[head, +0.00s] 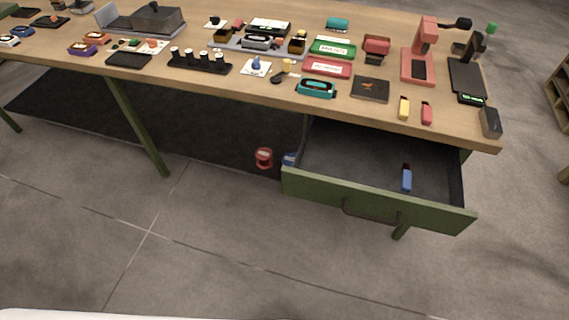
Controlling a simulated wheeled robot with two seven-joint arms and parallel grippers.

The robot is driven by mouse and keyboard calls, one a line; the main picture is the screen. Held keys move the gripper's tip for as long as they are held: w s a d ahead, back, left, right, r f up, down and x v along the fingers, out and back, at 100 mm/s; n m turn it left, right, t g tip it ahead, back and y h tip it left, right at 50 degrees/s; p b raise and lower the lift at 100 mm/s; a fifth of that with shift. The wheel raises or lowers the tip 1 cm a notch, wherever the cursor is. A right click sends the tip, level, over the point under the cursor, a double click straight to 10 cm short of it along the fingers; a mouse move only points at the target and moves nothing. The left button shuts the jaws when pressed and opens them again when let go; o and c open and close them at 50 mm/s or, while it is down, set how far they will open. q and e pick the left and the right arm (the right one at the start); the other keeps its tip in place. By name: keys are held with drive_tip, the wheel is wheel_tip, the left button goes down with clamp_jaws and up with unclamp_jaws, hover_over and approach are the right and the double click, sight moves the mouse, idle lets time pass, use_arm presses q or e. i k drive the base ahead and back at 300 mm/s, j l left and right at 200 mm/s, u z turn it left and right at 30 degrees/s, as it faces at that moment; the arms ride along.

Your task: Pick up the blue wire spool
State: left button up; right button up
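A blue and white round object (290,159), which looks like the blue wire spool, is on the floor under the workbench. It is partly hidden behind the left corner of the open drawer. A red spool (264,158) sits on the floor just left of it, with a small gap or touching; I cannot tell which. Neither of my grippers shows in the head view.
The green-fronted drawer (375,203) stands open below the wooden workbench (200,85), with a blue stick-like item (406,180) inside. Several devices cover the bench top. A green table leg (138,125) stands left of the spools. The front floor is clear.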

sight(287, 159)
drive_tip(key=z, duration=0.85)
drive_tip(key=j+z, duration=0.85)
drive_tip(key=j, duration=0.2)
drive_tip(key=j+z, duration=0.45)
drive_tip(key=k+j+z, duration=0.25)
drive_tip(key=j+z, duration=0.2)
drive_tip(key=j, duration=0.1)
